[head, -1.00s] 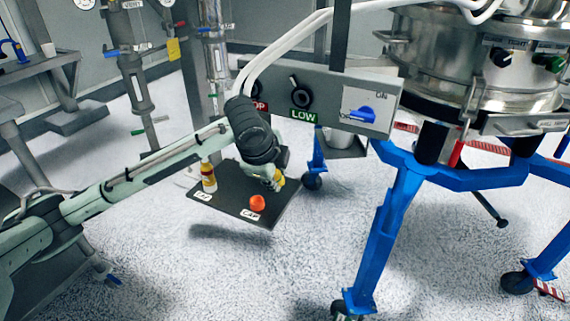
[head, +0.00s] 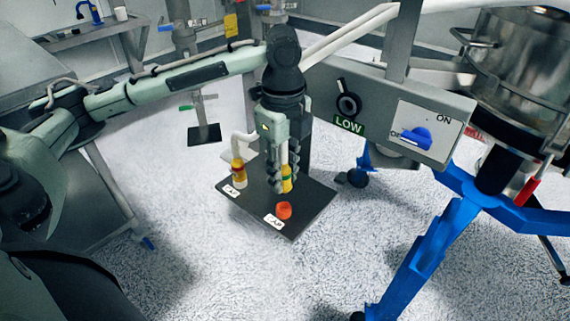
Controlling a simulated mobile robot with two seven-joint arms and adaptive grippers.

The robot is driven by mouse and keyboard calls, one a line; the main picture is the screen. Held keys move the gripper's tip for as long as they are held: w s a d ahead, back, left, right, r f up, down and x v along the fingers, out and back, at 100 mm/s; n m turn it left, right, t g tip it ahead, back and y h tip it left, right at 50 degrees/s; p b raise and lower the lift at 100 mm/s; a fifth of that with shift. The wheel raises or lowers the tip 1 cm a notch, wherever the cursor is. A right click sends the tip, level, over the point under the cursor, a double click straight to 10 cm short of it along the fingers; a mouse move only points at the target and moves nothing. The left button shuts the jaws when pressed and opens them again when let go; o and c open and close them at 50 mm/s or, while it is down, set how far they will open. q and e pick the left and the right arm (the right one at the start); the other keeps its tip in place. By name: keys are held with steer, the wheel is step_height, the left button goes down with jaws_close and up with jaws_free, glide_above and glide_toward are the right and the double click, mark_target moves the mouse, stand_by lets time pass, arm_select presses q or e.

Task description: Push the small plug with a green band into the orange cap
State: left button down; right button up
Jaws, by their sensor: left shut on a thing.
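My left gripper (head: 283,182) points down over the black plate and is shut on the small plug (head: 287,184). The plug's yellow lower part shows between the fingers; its green band is mostly hidden and hard to make out. The orange cap (head: 284,211) sits on the black plate (head: 309,208), just below and in front of the plug. A gap between plug and cap cannot be judged well from this angle. My right gripper is not in view.
A grey control box (head: 380,105) with knobs is close behind on the right. A blue-legged stand (head: 437,235) holds a steel vessel (head: 525,60). Open floor lies in front.

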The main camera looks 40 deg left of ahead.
mark_target(284, 193)
arm_select(q)
steer(key=shift+f, duration=2.25)
steer(key=shift+f, duration=0.8)
steer(key=c, duration=1.2)
jaws_free()
steer(key=shift+r, duration=0.25)
step_height(284, 193, up, 12)
steer(key=shift+f, duration=0.2)
